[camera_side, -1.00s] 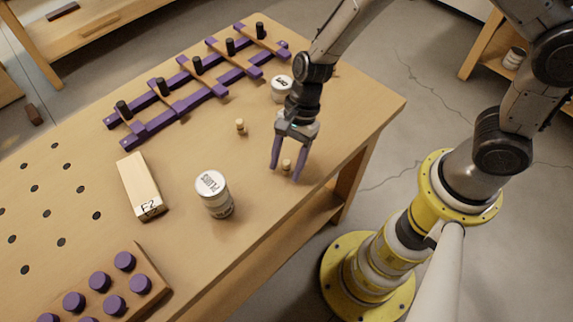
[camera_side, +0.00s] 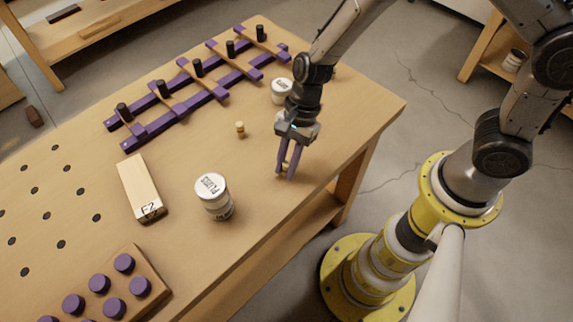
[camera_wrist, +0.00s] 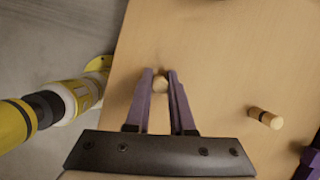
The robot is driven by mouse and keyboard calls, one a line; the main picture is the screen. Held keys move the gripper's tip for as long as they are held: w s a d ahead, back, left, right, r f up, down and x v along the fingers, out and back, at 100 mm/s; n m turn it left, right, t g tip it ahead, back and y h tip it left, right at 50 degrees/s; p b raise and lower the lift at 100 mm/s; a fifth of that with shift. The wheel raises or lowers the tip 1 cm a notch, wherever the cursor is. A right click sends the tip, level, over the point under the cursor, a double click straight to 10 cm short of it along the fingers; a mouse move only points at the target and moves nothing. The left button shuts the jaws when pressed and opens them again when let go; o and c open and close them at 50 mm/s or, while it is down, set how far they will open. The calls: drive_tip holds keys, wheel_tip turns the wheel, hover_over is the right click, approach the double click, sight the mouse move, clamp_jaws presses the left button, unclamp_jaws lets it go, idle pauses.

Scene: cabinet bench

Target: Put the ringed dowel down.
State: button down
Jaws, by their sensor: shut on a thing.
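My gripper (camera_side: 286,174) points down near the table's right edge, its purple fingers shut on a small light wooden dowel. In the wrist view the round top of this held dowel (camera_wrist: 160,85) shows between the fingertips of my gripper (camera_wrist: 160,76). The fingers hide its sides, so I cannot tell whether it has a ring. It is at or very near the table top.
A white-lidded jar (camera_side: 214,197) stands left of my gripper and another jar (camera_side: 281,91) behind it. A wooden block (camera_side: 139,182), a purple rack with black pegs (camera_side: 175,119) and a board of purple pegs (camera_side: 150,270) lie farther left. Bare table surrounds the held dowel.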

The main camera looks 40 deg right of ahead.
sight(288, 164)
drive_tip(key=shift+r, duration=0.4)
wheel_tip(288, 164, up, 3)
drive_tip(key=shift+s+d+f, duration=0.1)
drive_tip(key=shift+s+d, duration=0.05)
drive_tip(key=s+d+r, duration=0.7)
drive_tip(key=s+r, duration=0.2)
drive_tip(key=s, duration=0.2)
drive_tip(key=shift+s+d, duration=0.2)
drive_tip(key=shift+d, duration=0.1)
